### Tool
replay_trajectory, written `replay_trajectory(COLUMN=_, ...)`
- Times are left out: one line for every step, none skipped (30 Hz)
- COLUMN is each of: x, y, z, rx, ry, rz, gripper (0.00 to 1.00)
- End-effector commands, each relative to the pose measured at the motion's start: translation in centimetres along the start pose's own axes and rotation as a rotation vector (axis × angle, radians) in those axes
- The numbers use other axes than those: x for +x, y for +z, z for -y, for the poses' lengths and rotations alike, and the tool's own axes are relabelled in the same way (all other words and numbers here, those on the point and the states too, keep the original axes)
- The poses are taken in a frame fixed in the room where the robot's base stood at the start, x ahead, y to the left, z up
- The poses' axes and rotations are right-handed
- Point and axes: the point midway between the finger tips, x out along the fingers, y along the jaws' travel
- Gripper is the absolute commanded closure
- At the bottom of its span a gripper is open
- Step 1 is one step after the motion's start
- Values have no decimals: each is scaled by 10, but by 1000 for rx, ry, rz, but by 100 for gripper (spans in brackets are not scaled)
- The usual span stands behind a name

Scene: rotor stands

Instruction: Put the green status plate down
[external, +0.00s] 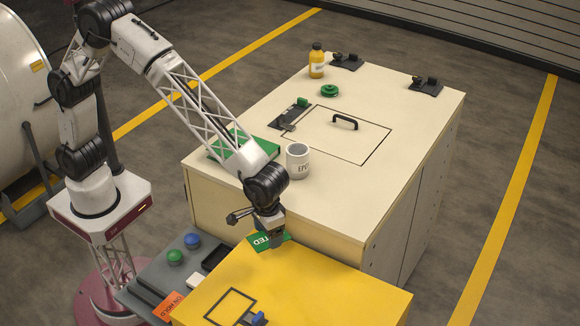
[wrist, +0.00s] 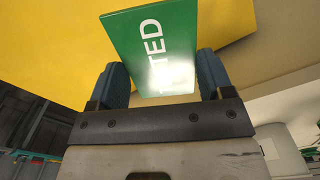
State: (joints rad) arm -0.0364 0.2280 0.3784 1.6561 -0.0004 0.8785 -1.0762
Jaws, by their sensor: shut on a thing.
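The green status plate (external: 260,241) with white lettering ending in "TED" is in my gripper (external: 271,236), near the back edge of the yellow stand top (external: 330,285). In the wrist view the plate (wrist: 150,40) sits between the two blue fingers of my gripper (wrist: 161,72), and its far part extends over yellow. Part of its lettering is washed out by glare. I cannot tell whether the plate touches the yellow top. A black-outlined square (external: 229,304) is marked on the yellow top at the front, with a blue-handled clamp (external: 252,319) beside it.
A grey tray (external: 150,275) at left holds a green knob (external: 175,257), a blue knob (external: 193,240) and an orange tag (external: 170,306). The cream cabinet (external: 400,130) behind carries a white mug (external: 298,162), a green book, a yellow bottle (external: 317,61) and clamps. The yellow top's right side is clear.

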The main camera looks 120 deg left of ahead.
Motion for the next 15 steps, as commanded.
replay_trajectory(x=-6, y=-16, z=-4, rx=-25, ry=0, rz=0, gripper=51)
replay_trajectory(x=-9, y=-25, z=-7, rx=-39, ry=1, rz=0, gripper=51)
replay_trajectory(x=-14, y=-36, z=-10, rx=-58, ry=1, rz=-1, gripper=51)
replay_trajectory(x=-18, y=-45, z=-12, rx=-73, ry=0, rz=0, gripper=51)
replay_trajectory(x=-21, y=-54, z=-14, rx=-88, ry=0, rz=0, gripper=51)
replay_trajectory(x=-26, y=-65, z=-16, rx=-106, ry=1, rz=-1, gripper=51)
replay_trajectory(x=-30, y=-74, z=-18, rx=-121, ry=1, rz=0, gripper=51)
replay_trajectory(x=-33, y=-83, z=-20, rx=-136, ry=0, rz=0, gripper=51)
replay_trajectory(x=-38, y=-94, z=-21, rx=-155, ry=1, rz=0, gripper=51)
replay_trajectory(x=-42, y=-103, z=-23, rx=-169, ry=1, rz=-1, gripper=51)
replay_trajectory(x=-45, y=-112, z=-24, rx=-183, ry=0, rz=0, gripper=51)
replay_trajectory(x=-50, y=-124, z=-25, rx=-204, ry=1, rz=0, gripper=51)
replay_trajectory(x=-54, y=-132, z=-26, rx=-218, ry=1, rz=-1, gripper=51)
replay_trajectory(x=-57, y=-141, z=-26, rx=-232, ry=0, rz=0, gripper=51)
replay_trajectory(x=-62, y=-153, z=-27, rx=-251, ry=1, rz=0, gripper=51)
